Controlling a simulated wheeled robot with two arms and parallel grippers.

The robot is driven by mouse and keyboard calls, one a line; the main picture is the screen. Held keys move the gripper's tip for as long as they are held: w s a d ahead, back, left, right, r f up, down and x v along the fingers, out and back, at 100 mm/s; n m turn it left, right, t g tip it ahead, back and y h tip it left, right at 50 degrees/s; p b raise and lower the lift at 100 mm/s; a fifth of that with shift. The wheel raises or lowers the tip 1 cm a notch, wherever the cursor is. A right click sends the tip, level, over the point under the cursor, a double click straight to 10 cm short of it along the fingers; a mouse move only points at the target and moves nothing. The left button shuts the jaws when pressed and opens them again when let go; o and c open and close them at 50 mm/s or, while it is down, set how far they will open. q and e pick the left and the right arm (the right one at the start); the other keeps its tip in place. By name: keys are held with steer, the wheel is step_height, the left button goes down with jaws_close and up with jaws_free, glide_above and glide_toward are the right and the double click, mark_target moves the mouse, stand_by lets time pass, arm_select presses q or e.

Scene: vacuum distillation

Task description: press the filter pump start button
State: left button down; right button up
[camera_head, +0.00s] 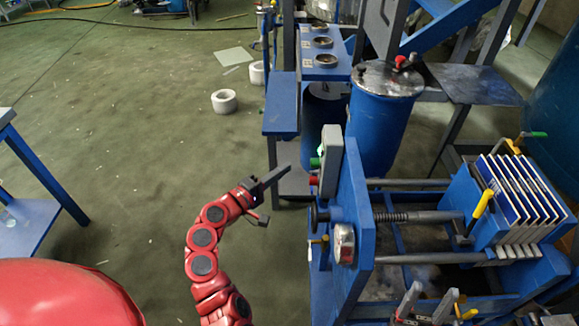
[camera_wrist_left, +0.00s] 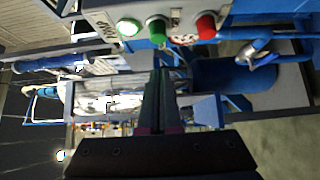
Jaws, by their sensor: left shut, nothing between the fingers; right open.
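The filter pump's grey control box (camera_head: 331,150) stands on the blue end plate of the press. Its green button (camera_head: 315,162) and red button (camera_head: 313,180) face left. In the left wrist view, the panel labelled PUMP has a pale green lamp (camera_wrist_left: 128,27), the green button (camera_wrist_left: 157,31) and the red button (camera_wrist_left: 206,26). My left gripper (camera_head: 287,170) is shut and empty, its fingers pointing at the box with a small gap. In the wrist view its fingertips (camera_wrist_left: 161,72) appear just below the green button; contact is not visible. My right gripper (camera_head: 428,300) is open at the lower right.
The blue filter press (camera_head: 357,205) with its plates (camera_head: 515,185) fills the right side. A blue tank (camera_head: 385,115) stands behind the box. A blue stand (camera_head: 282,103) is behind my left gripper. Open floor (camera_head: 130,150) lies to the left.

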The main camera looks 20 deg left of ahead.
arm_select(q)
steer(key=v, duration=0.6)
steer(key=shift+s+a+b, duration=0.3)
